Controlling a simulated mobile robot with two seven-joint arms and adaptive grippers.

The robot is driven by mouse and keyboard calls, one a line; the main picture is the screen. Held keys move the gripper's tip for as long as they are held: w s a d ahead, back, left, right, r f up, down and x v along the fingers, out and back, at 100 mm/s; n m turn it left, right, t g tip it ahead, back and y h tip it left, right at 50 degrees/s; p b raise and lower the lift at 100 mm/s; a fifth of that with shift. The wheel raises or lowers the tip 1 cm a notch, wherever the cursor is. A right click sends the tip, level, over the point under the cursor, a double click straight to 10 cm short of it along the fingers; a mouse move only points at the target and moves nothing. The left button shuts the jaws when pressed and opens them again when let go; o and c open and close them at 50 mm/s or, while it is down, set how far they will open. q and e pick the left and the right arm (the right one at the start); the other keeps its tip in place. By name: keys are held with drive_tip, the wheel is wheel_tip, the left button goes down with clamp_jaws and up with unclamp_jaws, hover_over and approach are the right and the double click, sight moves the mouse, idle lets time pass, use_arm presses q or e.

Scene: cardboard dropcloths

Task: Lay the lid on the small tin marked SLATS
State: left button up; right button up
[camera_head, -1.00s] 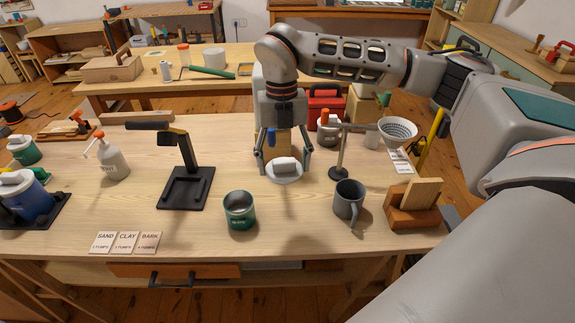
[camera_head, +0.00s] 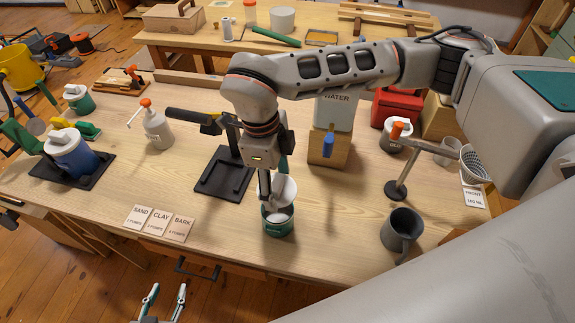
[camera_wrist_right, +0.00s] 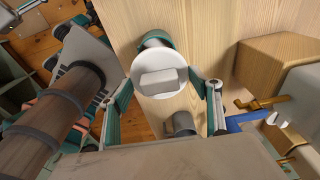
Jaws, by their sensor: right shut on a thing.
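The small green tin (camera_head: 278,228) stands upright on the table in the head view; its marking is too small to read. The round white lid (camera_head: 284,188) with a block handle is in my right gripper (camera_head: 274,192), tilted over the tin's mouth. I cannot tell whether the lid touches the rim. In the right wrist view the lid (camera_wrist_right: 146,84) sits between the fingers of my right gripper (camera_wrist_right: 165,88), with the tin's green edge (camera_wrist_right: 156,36) showing behind it. My left gripper (camera_head: 167,291) is open and empty at the bottom, in front of the table.
A grey mug (camera_head: 402,230) stands right of the tin. A black stand (camera_head: 222,180) is behind left, and three label cards (camera_head: 160,223) lie left. A wooden block (camera_head: 328,150) with a water container (camera_head: 335,112) is behind. Bare tabletop lies between tin and mug.

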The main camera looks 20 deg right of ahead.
drive_tip(key=shift+a+f, duration=0.1)
drive_tip(key=shift+f, duration=0.05)
drive_tip(key=shift+s+f+b, duration=0.15)
drive_tip(key=shift+f+b, duration=0.2)
drive_tip(key=shift+f, duration=0.3)
wheel_tip(320, 180, down, 2)
drive_tip(key=shift+f+b, duration=0.15)
drive_tip(key=shift+b, duration=0.35)
drive_tip(key=shift+f+b, duration=0.9)
drive_tip(key=shift+f, duration=0.4)
drive_tip(key=shift+f+b, duration=0.45)
drive_tip(key=shift+b, duration=0.1)
idle(0.8)
idle(0.3)
drive_tip(key=o, duration=0.9)
